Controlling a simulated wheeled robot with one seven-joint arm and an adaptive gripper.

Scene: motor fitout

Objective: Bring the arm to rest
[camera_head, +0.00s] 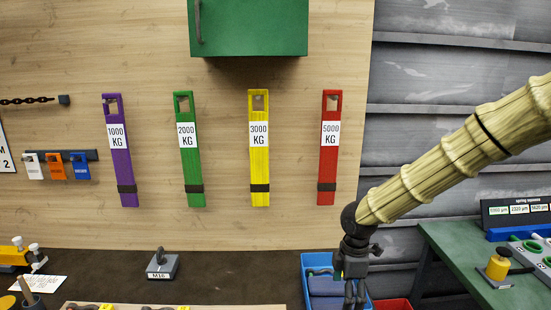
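My arm (440,165), in a pale ribbed sleeve, reaches in from the right edge and slopes down to the left. My gripper (355,292) hangs at its end, pointing down, in front of or above a blue bin (308,262) at the lower middle. The fingers are dark and small against the bin. Whether they are open or shut is not clear, and no held object can be made out.
A green bench (452,262) with gauges stands at the right, below my arm. A red bin (393,304) is beside the blue one. A dark worktop (220,275) holds an M16 block (162,265). Purple, green, yellow and red slings hang on the wooden wall (60,60).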

